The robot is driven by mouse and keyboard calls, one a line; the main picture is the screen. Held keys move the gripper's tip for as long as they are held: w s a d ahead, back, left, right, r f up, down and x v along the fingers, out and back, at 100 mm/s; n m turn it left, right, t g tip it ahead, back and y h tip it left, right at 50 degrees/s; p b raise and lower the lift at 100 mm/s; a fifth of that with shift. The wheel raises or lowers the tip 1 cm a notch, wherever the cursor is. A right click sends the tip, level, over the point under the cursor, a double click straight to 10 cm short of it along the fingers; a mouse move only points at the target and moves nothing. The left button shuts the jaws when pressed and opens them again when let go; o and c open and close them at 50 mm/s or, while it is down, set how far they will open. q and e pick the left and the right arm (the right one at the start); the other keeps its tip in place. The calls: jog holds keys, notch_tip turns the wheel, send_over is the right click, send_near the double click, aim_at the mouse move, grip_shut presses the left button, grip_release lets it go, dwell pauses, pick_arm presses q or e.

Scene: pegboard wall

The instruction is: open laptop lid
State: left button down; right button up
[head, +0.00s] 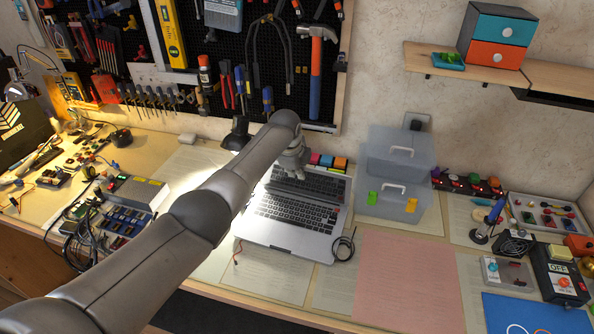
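A silver laptop (287,231) lies on the workbench in the middle of the head view, its keyboard and touchpad showing. Behind the keyboard is a dark panel (318,184) with a key pattern that looks like a reflection, so the lid appears raised and tilted back. My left arm crosses over the laptop's left side. My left gripper (292,163) is at the far edge of the panel, pointing down; its fingers are small and partly hidden, so I cannot tell their opening or contact. My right gripper is not in view.
Coloured blocks (327,161) sit just behind the laptop. Clear plastic boxes (395,180) stand right of it, and a black cable (343,246) lies at its right front corner. A pink mat (408,280) is clear at front right.

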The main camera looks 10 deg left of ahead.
pick_arm(q)
jog(key=c, duration=1.7)
grip_release()
jog(key=shift+s+r, duration=0.15)
jog(key=shift+o, duration=0.2)
jog(key=v, duration=1.2)
